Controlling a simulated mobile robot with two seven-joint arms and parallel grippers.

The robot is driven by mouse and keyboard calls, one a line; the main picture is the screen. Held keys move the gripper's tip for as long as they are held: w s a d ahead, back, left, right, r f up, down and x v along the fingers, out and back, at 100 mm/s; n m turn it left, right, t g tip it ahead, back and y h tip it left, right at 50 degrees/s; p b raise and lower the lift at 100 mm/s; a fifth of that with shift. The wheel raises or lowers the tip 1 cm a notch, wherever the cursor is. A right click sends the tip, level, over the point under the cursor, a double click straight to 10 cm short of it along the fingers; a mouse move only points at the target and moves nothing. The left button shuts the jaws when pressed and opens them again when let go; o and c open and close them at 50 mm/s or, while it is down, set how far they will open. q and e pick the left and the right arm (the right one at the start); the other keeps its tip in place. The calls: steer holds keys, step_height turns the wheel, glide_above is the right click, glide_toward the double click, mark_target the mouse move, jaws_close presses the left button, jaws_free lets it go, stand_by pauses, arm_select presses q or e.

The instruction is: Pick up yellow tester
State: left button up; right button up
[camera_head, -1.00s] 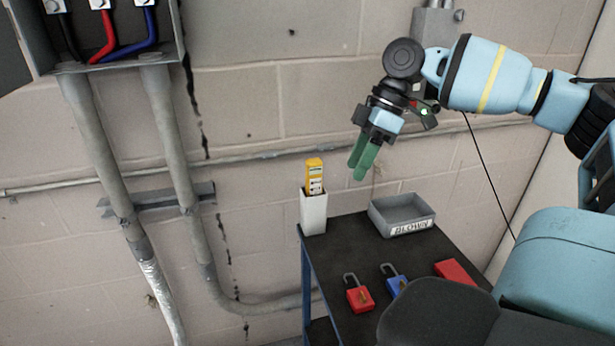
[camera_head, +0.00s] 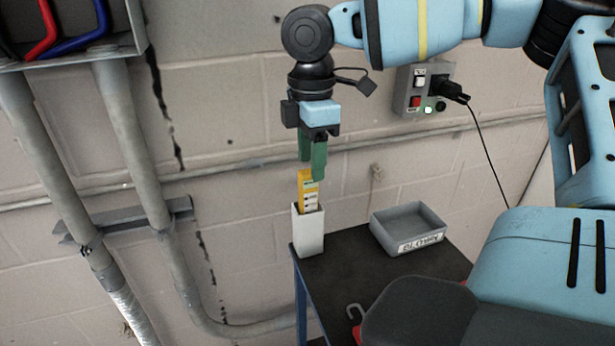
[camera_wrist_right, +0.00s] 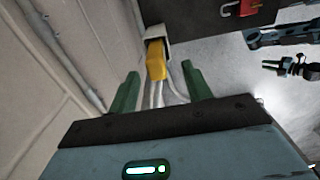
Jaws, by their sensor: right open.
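The yellow tester (camera_head: 307,191) stands upright in a white holder (camera_head: 308,232) at the cart's left back corner. My right gripper (camera_head: 312,170) points down just above the tester, its green fingers overlapping the tester's top in the head view. In the right wrist view the fingers (camera_wrist_right: 160,92) are spread apart, with the yellow tester (camera_wrist_right: 156,60) showing between and beyond them. The fingers do not appear to touch it. A left gripper does not show in the head view; an arm with a small green-tipped gripper (camera_wrist_right: 284,66) appears at the right of the wrist view.
A grey labelled bin (camera_head: 408,230) sits right of the holder on the dark cart top (camera_head: 345,270). A red padlock (camera_wrist_right: 246,8) shows in the wrist view. Behind are the block wall, conduits (camera_head: 130,140) and a grey switch box (camera_head: 424,88) with a plugged cable.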

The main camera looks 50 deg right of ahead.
mark_target(308, 171)
steer(key=shift+w+f, duration=0.15)
steer(key=shift+f, duration=1.3)
steer(key=shift+w+f, duration=0.15)
steer(key=shift+f, duration=1.3)
steer(key=shift+c, duration=0.3)
steer(key=c, duration=1)
